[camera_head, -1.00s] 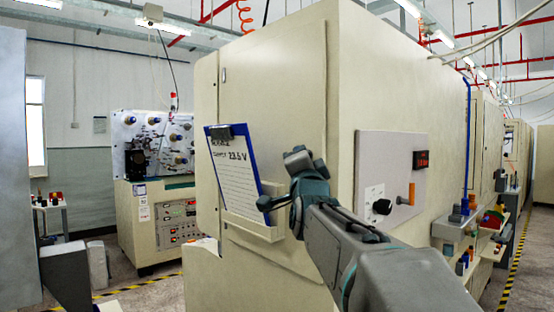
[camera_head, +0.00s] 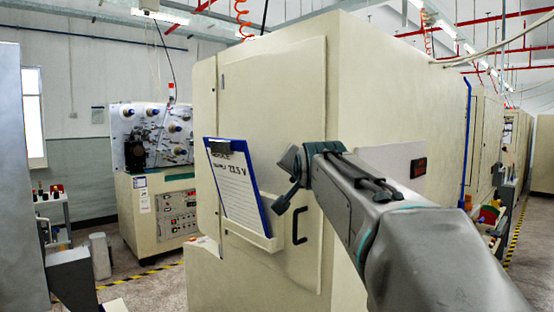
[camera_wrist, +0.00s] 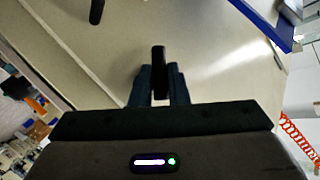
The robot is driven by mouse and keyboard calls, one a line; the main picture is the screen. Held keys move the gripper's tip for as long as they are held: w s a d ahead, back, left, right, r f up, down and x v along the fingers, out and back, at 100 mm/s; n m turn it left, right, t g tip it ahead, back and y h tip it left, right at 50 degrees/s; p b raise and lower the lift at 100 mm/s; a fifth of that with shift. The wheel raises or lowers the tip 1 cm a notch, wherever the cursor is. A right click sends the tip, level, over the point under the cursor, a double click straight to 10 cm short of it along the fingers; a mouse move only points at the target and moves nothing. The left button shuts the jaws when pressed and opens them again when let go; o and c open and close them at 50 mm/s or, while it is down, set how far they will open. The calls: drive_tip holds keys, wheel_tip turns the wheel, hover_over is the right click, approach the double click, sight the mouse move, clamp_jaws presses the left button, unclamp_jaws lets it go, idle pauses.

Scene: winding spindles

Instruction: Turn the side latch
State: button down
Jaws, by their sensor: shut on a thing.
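A black bar (camera_wrist: 158,62), which looks like the side latch, stands out from the cream cabinet face in the wrist view. My gripper (camera_wrist: 158,90) is shut on it, with a dark finger on each side. In the head view my gripper (camera_head: 288,182) is at the cabinet's front door (camera_head: 275,100), right of the clipboard. The latch is hidden behind my gripper there. A black C-shaped pull handle (camera_head: 300,226) on the door is below my gripper and apart from it.
A blue clipboard (camera_head: 236,190) stands in a cream holder (camera_head: 250,234) close left of my gripper. The grey side panel (camera_head: 385,160) is partly covered by my arm. A winding machine (camera_head: 160,210) stands at the left. A striped floor line (camera_head: 155,269) runs beside it.

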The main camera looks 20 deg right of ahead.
drive_tip(key=n+g+p, duration=0.1)
drive_tip(key=g+p, duration=0.1)
drive_tip(key=p, duration=0.1)
drive_tip(key=n+g+p, duration=0.1)
drive_tip(key=g+p, duration=0.1)
drive_tip(key=p, duration=0.2)
drive_tip(key=r+n+g+p, duration=0.1)
drive_tip(key=g+p, duration=0.2)
drive_tip(key=shift+w+a+h, duration=0.1)
drive_tip(key=shift+w+h, duration=0.2)
drive_tip(key=shift+w, duration=0.05)
drive_tip(key=shift+n+g+p, duration=0.3)
drive_tip(key=c, duration=1.7)
unclamp_jaws()
drive_tip(key=shift+f, duration=0.1)
drive_tip(key=b+v, duration=0.2)
drive_tip(key=v, duration=1.1)
drive_tip(key=shift+s+a+r, duration=0.15)
drive_tip(key=shift+a+r, duration=0.1)
drive_tip(key=shift+r, duration=0.05)
